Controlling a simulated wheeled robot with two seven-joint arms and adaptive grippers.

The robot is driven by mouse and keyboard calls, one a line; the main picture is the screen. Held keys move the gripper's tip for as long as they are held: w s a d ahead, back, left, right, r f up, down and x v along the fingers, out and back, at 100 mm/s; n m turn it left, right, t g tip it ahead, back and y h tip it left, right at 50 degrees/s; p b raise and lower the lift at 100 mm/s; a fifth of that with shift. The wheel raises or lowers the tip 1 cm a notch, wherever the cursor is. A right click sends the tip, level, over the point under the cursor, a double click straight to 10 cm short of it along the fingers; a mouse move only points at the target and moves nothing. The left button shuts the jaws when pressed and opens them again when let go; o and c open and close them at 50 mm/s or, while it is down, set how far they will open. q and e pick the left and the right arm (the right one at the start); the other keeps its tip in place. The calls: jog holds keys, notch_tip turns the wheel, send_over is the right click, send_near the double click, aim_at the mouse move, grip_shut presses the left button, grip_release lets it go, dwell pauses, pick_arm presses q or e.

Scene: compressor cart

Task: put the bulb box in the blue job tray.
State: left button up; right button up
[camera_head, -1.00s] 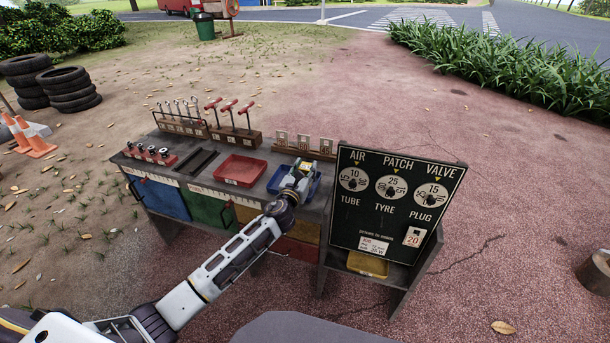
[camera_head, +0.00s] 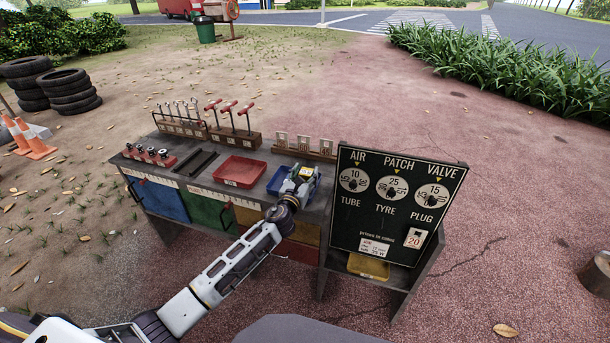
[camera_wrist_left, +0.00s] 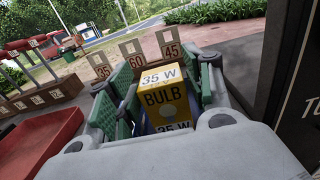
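The yellow bulb box (camera_wrist_left: 165,98), marked "35 W BULB", stands upright between the fingers of my left gripper in the left wrist view. Its yellow top (camera_head: 307,171) shows in the head view. My left gripper (camera_head: 304,177) is over the blue job tray (camera_head: 274,182) and hides much of it. In the wrist view the green-padded fingers (camera_wrist_left: 160,98) are spread either side of the box, with a gap at its left. Blue tray surface shows low in that gap. Whether the box touches the tray floor is hidden. My right gripper is out of view.
A red tray (camera_head: 239,170) lies left of the blue one on the bench. Number cards (camera_head: 305,145) stand behind it. A dark price board (camera_head: 395,205) rises close on the right. Tool racks (camera_head: 180,125) stand at the back left.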

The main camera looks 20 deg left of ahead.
pick_arm(q)
jog(key=shift+o, duration=0.4)
jog(key=shift+r, duration=0.15)
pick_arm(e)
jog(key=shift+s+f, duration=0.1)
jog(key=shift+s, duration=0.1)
pick_arm(q)
jog(key=shift+s, duration=0.35)
jog(key=shift+s+a+p, duration=0.1)
jog(key=shift+s+p, duration=0.25)
jog(key=shift+s, duration=2.65)
jog(key=shift+s+a+p, duration=0.15)
jog(key=shift+s+p, duration=0.2)
jog(key=shift+s, duration=2.3)
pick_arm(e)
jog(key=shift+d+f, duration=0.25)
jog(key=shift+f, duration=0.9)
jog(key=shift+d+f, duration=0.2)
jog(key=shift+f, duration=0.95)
